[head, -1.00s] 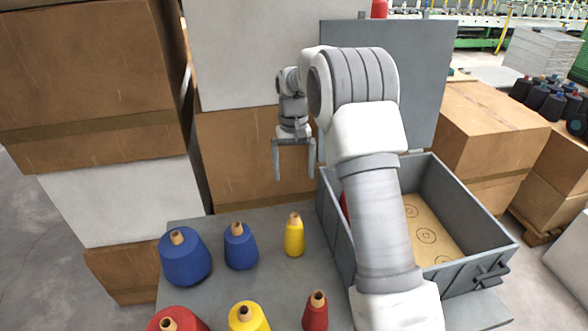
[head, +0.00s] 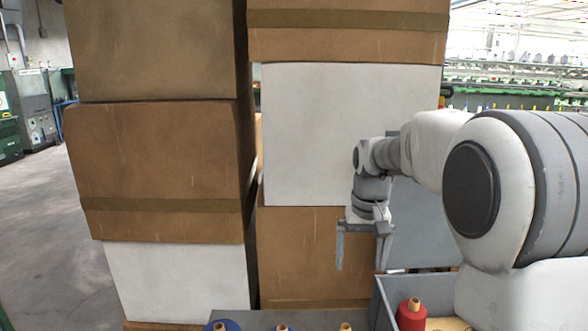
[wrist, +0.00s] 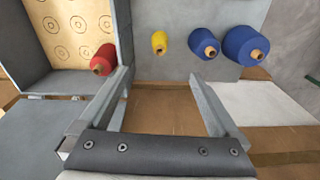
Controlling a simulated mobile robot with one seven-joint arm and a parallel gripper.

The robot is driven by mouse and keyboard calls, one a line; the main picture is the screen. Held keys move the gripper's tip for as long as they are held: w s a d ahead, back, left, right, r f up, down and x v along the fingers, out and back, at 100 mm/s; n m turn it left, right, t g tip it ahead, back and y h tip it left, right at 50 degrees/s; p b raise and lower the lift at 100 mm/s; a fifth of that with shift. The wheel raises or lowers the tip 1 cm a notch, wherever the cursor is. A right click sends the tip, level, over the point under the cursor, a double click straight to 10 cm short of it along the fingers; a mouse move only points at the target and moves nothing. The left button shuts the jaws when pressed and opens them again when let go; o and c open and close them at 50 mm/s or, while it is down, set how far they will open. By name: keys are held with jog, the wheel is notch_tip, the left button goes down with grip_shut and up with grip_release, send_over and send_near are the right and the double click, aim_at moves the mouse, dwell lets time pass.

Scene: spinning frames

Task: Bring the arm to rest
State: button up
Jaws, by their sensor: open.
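My arm reaches in from the right in the head view. My gripper (head: 361,265) hangs with its fingers pointing down, apart and empty, in front of the stacked boxes. In the wrist view my gripper (wrist: 160,76) also shows open, with nothing between its fingers. A grey crate (head: 382,305) stands at the lower right of the head view, partly hidden by my arm. A red cone (head: 411,316) stands inside it. In the wrist view the red cone (wrist: 103,61) is in the crate (wrist: 124,32), near its wall.
Outside the crate, a yellow cone (wrist: 159,43) and two blue cones (wrist: 205,44) (wrist: 244,46) stand on the grey table (wrist: 180,68). Tall stacks of brown boxes (head: 155,155) and white boxes (head: 320,135) rise behind the table. Open floor (head: 45,220) lies at the left.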

jog(key=s+r+t, duration=0.1)
jog(key=s+r, duration=0.2)
jog(key=s, duration=0.4)
jog(key=s+r+t, duration=0.2)
jog(key=s+r, duration=0.2)
jog(key=s, duration=0.3)
jog(key=s+f+t, duration=0.1)
jog(key=s+f, duration=0.1)
jog(key=s, duration=0.9)
jog(key=shift+s+f+n+t, duration=0.15)
jog(key=shift+f+n+t, duration=0.15)
jog(key=shift+n+t, duration=0.1)
